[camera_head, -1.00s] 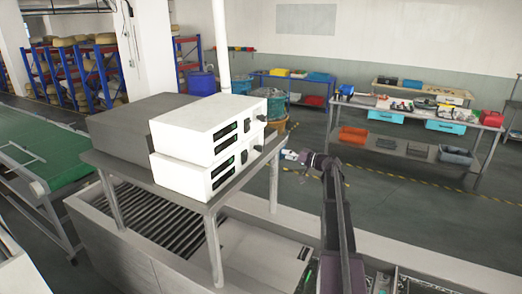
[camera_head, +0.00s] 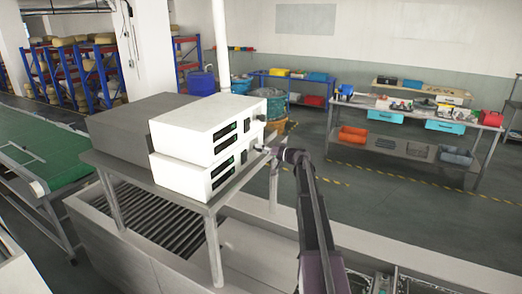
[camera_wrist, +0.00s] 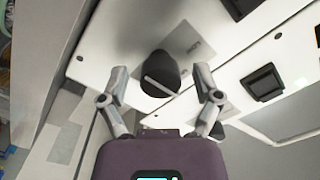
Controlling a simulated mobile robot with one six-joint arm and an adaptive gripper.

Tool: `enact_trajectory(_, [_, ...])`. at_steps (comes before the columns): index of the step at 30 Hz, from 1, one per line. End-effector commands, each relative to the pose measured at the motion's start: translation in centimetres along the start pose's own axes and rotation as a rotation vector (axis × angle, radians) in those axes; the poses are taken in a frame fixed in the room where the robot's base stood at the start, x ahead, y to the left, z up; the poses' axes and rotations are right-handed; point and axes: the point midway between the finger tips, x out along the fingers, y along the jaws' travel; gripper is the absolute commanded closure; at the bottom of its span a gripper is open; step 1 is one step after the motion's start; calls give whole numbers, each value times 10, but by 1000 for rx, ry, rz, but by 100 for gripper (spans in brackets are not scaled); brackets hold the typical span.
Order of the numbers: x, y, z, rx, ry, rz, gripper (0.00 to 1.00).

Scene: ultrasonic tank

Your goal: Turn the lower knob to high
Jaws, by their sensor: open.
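Two white control boxes are stacked, the upper box (camera_head: 185,138) on the lower box (camera_head: 182,176). My gripper (camera_head: 266,150) is at the right end of the lower box's front, where it hides most of the lower knob. In the wrist view, my open gripper (camera_wrist: 160,82) has one finger on each side of a black knob (camera_wrist: 158,70) with a pale pointer line running slantwise across it. Gaps show between the fingers and the knob. A grey label (camera_wrist: 190,42) with small, unreadable print lies beside the knob.
The boxes stand on a grey metal table (camera_head: 125,165) beside a dark grey box (camera_head: 125,125). Black switches (camera_wrist: 262,82) sit on the panels near the gripper. A tank (camera_head: 100,225) with rollers is below.

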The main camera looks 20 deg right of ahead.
Motion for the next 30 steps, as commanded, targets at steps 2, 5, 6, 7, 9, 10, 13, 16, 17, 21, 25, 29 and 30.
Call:
enact_trajectory(2, [1,0,0,0,0,0,18])
enact_trajectory(5, [2,0,0,0,0,0,18])
enact_trajectory(6, [2,0,0,0,0,0,18])
enact_trajectory(7, [2,0,0,0,0,0,18])
enact_trajectory(9, [2,0,0,0,0,0,18])
enact_trajectory(10, [2,0,0,0,0,0,24])
enact_trajectory(13, [2,0,0,0,0,0,54])
enact_trajectory(16, [2,0,0,0,0,0,83])
enact_trajectory(17, [2,0,0,0,0,0,92])
enact_trajectory(21, [2,0,0,0,0,-1,100])
enact_trajectory(25, [2,0,0,6,0,-1,100])
enact_trajectory(29, [2,0,0,24,0,-1,100])
enact_trajectory(30, [2,0,0,34,0,-2,100])
